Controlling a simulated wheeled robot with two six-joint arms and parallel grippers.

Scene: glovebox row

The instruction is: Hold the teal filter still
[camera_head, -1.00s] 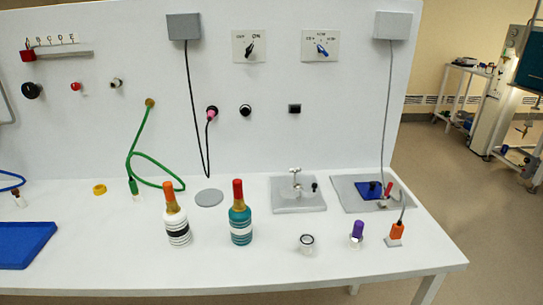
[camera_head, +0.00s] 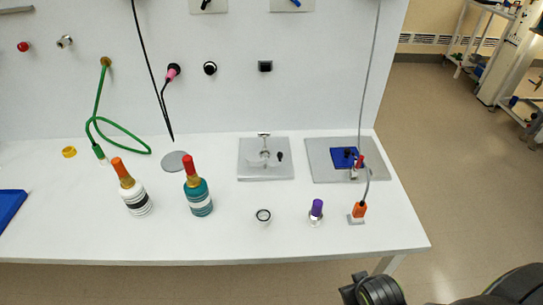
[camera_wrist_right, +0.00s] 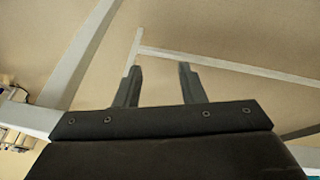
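The teal filter (camera_head: 201,201) stands upright on the white bench in the head view, a teal body with white bands, a gold neck and a red top. Neither gripper is near it. My right gripper (camera_wrist_right: 160,68) is open and empty in the right wrist view, with floor and pale bench-frame bars beyond its fingers. Dark parts of my arm show at the bottom right of the head view, but the fingers cannot be made out there. My left gripper is in neither view.
A white banded bottle with an orange top (camera_head: 136,200) stands left of the filter. A small round jar (camera_head: 263,216), a purple-topped item (camera_head: 316,211) and an orange item (camera_head: 359,210) stand to the right. A grey disc (camera_head: 176,161) lies behind. The bench front (camera_head: 215,250) is clear.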

